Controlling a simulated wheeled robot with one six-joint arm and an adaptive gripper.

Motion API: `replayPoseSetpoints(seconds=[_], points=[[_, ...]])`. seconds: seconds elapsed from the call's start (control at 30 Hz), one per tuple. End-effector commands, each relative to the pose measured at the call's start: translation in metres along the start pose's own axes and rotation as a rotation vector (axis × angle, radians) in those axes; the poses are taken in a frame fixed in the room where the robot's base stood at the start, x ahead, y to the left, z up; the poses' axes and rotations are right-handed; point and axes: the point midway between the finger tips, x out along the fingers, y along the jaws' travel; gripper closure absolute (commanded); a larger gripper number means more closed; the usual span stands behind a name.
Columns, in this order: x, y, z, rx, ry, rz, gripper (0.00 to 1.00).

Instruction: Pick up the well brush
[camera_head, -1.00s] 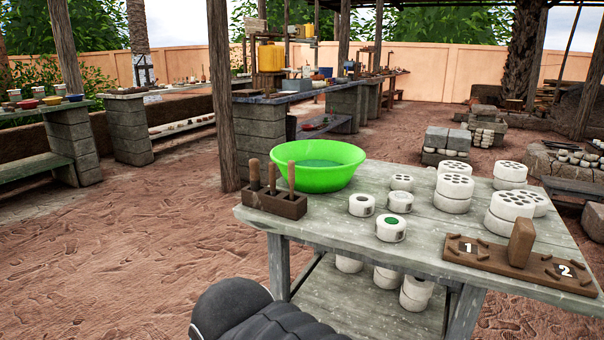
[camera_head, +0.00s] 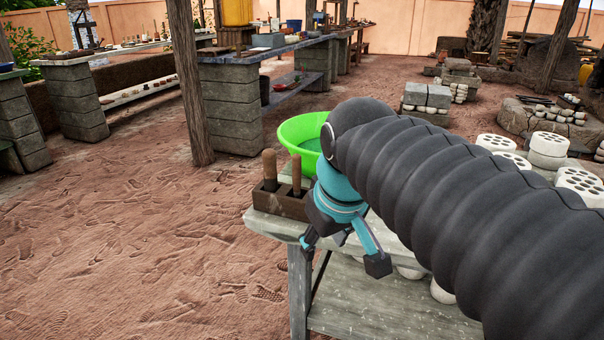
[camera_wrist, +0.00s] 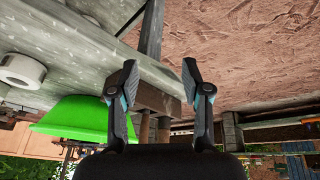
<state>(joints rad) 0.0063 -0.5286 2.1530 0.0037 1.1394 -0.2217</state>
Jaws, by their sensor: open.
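Wooden handles stand upright in a dark brown block holder (camera_head: 268,200) at the table's near left corner. Two show in the head view, a left handle (camera_head: 269,166) and a right handle (camera_head: 296,174). I cannot tell which belongs to the well brush, as their lower ends are hidden in the block. My gripper (camera_head: 342,248) hangs just right of the holder at the table's front edge, fingers spread and empty. In the wrist view, the holder (camera_wrist: 158,97) and handles lie beyond and between the open fingers of my gripper (camera_wrist: 158,80), apart from them.
A green basin (camera_head: 300,128) stands behind the holder, partly hidden by my arm. White perforated cylinders (camera_head: 578,183) stand on the table's right side. A wooden post (camera_head: 188,85) rises behind. The dirt floor left of the table is clear.

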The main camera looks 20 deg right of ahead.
Motion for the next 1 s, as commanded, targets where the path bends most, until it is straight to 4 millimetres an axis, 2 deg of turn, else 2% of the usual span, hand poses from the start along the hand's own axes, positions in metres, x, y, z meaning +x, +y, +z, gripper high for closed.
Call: replayPoseSetpoints(seconds=[0.03, 0.2, 0.5, 0.7, 0.83, 1.0], points=[[-0.013, 0.006, -0.023, -0.040, -0.026, -0.005, 0.52], [-0.048, 0.023, -0.084, -0.202, -0.114, -0.034, 0.52], [-0.086, 0.044, -0.176, -0.487, -0.249, -0.120, 0.52], [-0.095, 0.052, -0.210, -0.623, -0.306, -0.177, 0.52], [-0.097, 0.054, -0.219, -0.667, -0.322, -0.197, 0.52], [-0.089, 0.053, -0.218, -0.684, -0.330, -0.206, 0.52]])
